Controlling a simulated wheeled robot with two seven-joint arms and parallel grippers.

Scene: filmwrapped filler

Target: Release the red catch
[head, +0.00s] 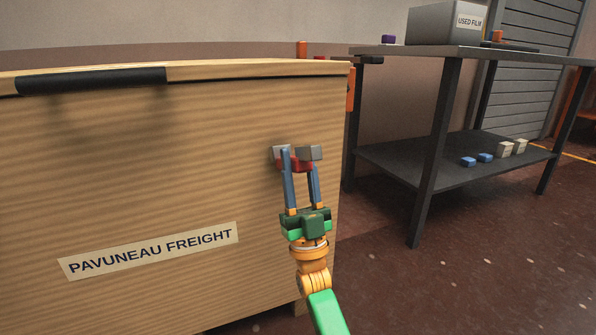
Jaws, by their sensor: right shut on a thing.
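The red catch (296,164) is on the front of the wooden crate (120,170), near its right edge, between two grey blocks. My right gripper (299,160) reaches up to it from below, its two blue fingers shut on the catch. The fingers and grey blocks hide parts of the catch, so I cannot tell its exact position. The crate's lid is down, with a black strip (92,80) along its front edge. My left gripper is not in view.
A label reading PAVUNEAU FREIGHT (150,251) is on the crate front. A dark metal table (425,50) stands at the right, with a grey USED FILM box (432,25) on top and several small blocks on its lower shelf. Floor between is clear.

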